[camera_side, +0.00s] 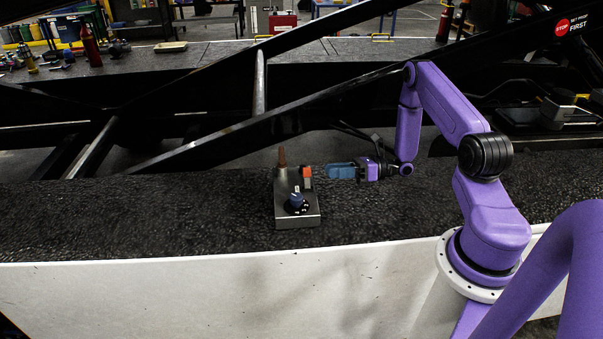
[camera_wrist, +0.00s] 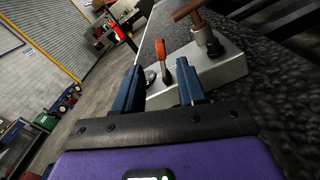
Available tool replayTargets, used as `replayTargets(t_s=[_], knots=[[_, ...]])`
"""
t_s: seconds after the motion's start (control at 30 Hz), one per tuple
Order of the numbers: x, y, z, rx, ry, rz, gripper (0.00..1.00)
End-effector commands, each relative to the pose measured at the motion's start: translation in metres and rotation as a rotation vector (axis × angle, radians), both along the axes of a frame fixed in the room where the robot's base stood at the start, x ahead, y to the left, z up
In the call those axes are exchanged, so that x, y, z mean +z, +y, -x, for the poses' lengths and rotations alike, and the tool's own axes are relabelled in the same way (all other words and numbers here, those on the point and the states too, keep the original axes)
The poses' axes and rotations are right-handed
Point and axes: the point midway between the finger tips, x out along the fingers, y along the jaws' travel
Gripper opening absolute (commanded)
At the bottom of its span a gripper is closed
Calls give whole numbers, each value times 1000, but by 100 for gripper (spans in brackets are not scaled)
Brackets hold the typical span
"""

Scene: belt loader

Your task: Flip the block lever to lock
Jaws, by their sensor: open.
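A grey metal control box (camera_side: 296,213) stands on the black textured surface, and it also shows in the wrist view (camera_wrist: 222,68). It carries a brown lever (camera_side: 282,157), an orange-red lever (camera_side: 306,172) and a dark blue knob (camera_side: 296,200). In the wrist view the orange lever (camera_wrist: 161,50) stands up between and beyond my fingertips, and the brown handle (camera_wrist: 188,10) is to its right. Which of these is the block lever I cannot tell. My gripper (camera_side: 342,171) is open, just right of the box in the side view, apart from the orange lever. Its blue fingers (camera_wrist: 160,85) hold nothing.
Black diagonal beams (camera_side: 230,133) run behind the box. The black textured deck (camera_side: 130,215) is clear to the left, above a white side panel (camera_side: 200,290).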

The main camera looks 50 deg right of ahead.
Motion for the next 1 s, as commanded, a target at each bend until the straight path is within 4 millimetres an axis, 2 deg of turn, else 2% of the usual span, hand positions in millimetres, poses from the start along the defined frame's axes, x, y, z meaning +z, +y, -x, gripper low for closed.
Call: replayTargets(t_s=[0.2, 0.5, 0.7, 0.97, 1.0], knots=[[0, 32, -29, 7, 0, 1, 40], [0, 62, -61, 4, 0, 1, 40], [0, 70, -69, 2, -1, 1, 40], [0, 71, -70, 1, 0, 1, 40], [0, 71, -70, 1, 0, 1, 34]])
